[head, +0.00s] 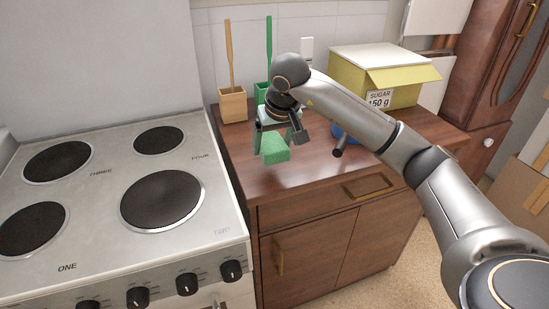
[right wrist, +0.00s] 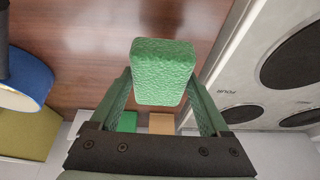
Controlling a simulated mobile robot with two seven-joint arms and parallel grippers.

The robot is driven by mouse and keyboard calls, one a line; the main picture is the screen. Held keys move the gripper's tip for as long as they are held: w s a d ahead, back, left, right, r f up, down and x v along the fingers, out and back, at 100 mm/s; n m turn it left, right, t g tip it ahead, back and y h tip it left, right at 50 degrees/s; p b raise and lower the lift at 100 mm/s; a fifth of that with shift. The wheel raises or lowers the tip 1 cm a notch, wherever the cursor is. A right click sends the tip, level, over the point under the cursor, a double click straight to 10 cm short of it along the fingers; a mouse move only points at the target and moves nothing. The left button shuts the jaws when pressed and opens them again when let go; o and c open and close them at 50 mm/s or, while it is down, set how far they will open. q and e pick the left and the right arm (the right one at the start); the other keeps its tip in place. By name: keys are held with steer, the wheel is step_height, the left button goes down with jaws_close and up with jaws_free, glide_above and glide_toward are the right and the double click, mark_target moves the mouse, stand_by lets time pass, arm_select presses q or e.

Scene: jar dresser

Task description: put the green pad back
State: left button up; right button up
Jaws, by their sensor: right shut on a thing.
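The green pad (head: 274,149) is a textured block over the front left of the brown dresser top (head: 310,178). My right gripper (head: 272,132) reaches down from above and is shut on it. In the right wrist view the pad (right wrist: 162,72) sits between the two green-lined fingers of my right gripper (right wrist: 163,100) and sticks out past their tips. I cannot tell whether the pad touches the dresser top. My left gripper is not in view.
A wooden holder (head: 233,106) and a green holder (head: 262,94), each with a stick, stand at the back left. A yellow sugar box (head: 381,82) stands back right. A blue object (right wrist: 27,72) is partly hidden behind my arm. The stove (head: 110,215) adjoins at left.

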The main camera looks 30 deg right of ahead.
mark_target(274, 168)
steer(key=shift+w+d+f, duration=0.35)
steer(key=shift+d+f, duration=0.05)
steer(key=shift+f, duration=0.25)
steer(key=shift+s+x, duration=0.2)
steer(key=shift+x, duration=0.75)
steer(key=shift+s+x, duration=0.25)
steer(key=shift+x, duration=0.75)
steer(key=shift+d+f+b, duration=0.15)
steer(key=shift+f+b, duration=0.1)
steer(key=shift+b, duration=0.05)
steer(key=shift+f, duration=0.1)
steer(key=o, duration=1.2)
steer(key=shift+c, duration=0.2)
steer(key=shift+r, duration=0.25)
steer(key=p+v, duration=0.1)
steer(key=v, duration=1.1)
